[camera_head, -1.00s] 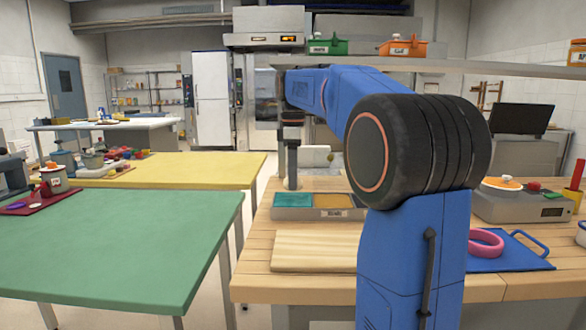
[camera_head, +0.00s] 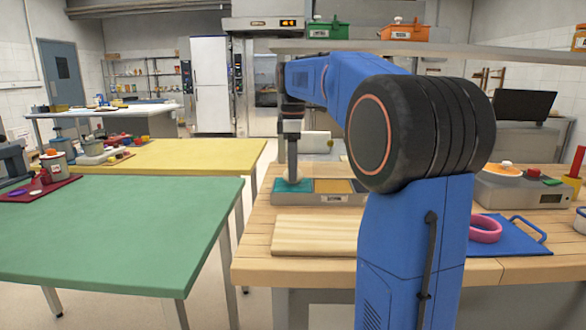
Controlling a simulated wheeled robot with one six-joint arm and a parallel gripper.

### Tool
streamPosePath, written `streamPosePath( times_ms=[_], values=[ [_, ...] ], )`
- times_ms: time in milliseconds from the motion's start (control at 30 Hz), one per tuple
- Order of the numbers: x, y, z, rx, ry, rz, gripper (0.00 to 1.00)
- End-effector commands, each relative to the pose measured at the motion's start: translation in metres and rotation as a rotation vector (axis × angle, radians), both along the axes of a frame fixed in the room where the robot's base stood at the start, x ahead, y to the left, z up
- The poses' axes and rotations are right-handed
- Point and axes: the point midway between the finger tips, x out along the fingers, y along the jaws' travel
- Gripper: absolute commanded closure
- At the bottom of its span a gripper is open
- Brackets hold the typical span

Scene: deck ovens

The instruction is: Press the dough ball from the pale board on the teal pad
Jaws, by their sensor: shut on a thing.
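The pale board (camera_head: 312,236) lies at the front left of the wooden table; its visible part is bare. Behind it stands a grey unit with the teal pad (camera_head: 283,198) on its left and an orange-yellow pad (camera_head: 333,186) beside it. My gripper (camera_head: 292,178) points straight down over the teal pad. It is shut on a small pale lump, which looks like the dough ball (camera_head: 294,185), low at the pad's surface. The fingers are too small and dark to show the grip in detail.
My own arm hides the middle of the wooden table (camera_head: 258,247). To its right are a blue tray (camera_head: 515,240) with a pink ring (camera_head: 485,229) and a grey scale (camera_head: 520,195). A shelf runs above. A green table (camera_head: 120,225) stands at left.

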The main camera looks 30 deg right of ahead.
Motion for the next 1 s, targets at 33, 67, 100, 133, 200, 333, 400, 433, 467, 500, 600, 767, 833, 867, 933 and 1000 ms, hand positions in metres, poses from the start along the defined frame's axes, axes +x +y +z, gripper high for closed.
streamPosePath(
  times_ms=[33, 67, 100, 133, 200, 333, 400, 433, 467, 500, 600, 767, 833, 867, 933, 1000],
  values=[
    [0.0, 0.0, 0.0001, 0.0, 0.0, 0.0, 0.79],
    [0.0, 0.0, 0.0, 0.0, 0.0, 0.0, 0.79],
    [0.0, 0.0, -0.0001, 0.0, 0.0, 0.0, 0.79],
    [0.0, 0.0, -0.0002, 0.0, 0.0, 0.0, 0.79],
    [0.0, 0.0, -0.0006, 0.0, 0.0, 0.0, 0.79],
    [0.0, 0.0, -0.0018, 0.0, 0.0, 0.0, 0.79],
    [-0.0001, 0.0001, -0.0024, 0.0, 0.0, 0.0, 0.79],
    [-0.0001, 0.0001, -0.0027, 0.0, 0.0, 0.0, 0.79],
    [-0.0001, 0.0001, -0.003, 0.0, 0.0, 0.0, 0.79],
    [-0.0001, 0.0001, -0.0034, 0.0, 0.0, 0.0, 0.79],
    [0.0, 0.0, -0.0043, 0.0, 0.0, 0.0, 0.79],
    [0.0, 0.0, -0.0057, 0.0, 0.0, 0.0, 0.79],
    [0.0001, -0.0001, -0.0064, 0.0, 0.0, 0.0, 0.79],
    [0.0001, -0.0001, -0.0067, 0.0, 0.0, 0.0, 0.79],
    [0.0001, -0.0001, -0.0073, 0.0, 0.0, 0.0, 0.79],
    [0.0001, 0.0, -0.008, 0.0, 0.0, 0.0, 0.79]
  ],
)
